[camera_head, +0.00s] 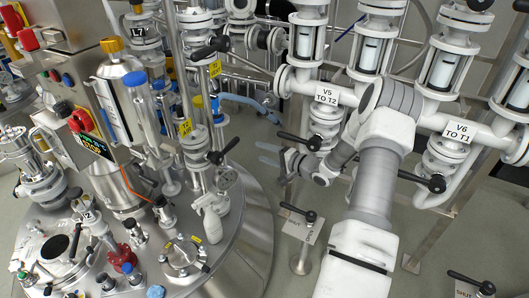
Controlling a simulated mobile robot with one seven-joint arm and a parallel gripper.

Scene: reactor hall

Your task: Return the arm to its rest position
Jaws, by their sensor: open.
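My arm (374,190) rises from the lower right, bends near the V5 pipe and comes back down to the left. My gripper (268,154) is at its end, pointing left, with two pale blue fingers apart and nothing visible between them. It appears in front of the floor, right of the reactor vessel and just below the black V5 valve handle (300,140). Whether the wrist touches the valve or pipe behind it cannot be told. The arm hides part of the pipework.
Pipes with V5 (327,98) and V6 (457,132) labels stand close behind my arm. A handled floor post (300,225) stands below the gripper. Some floor is bare between.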

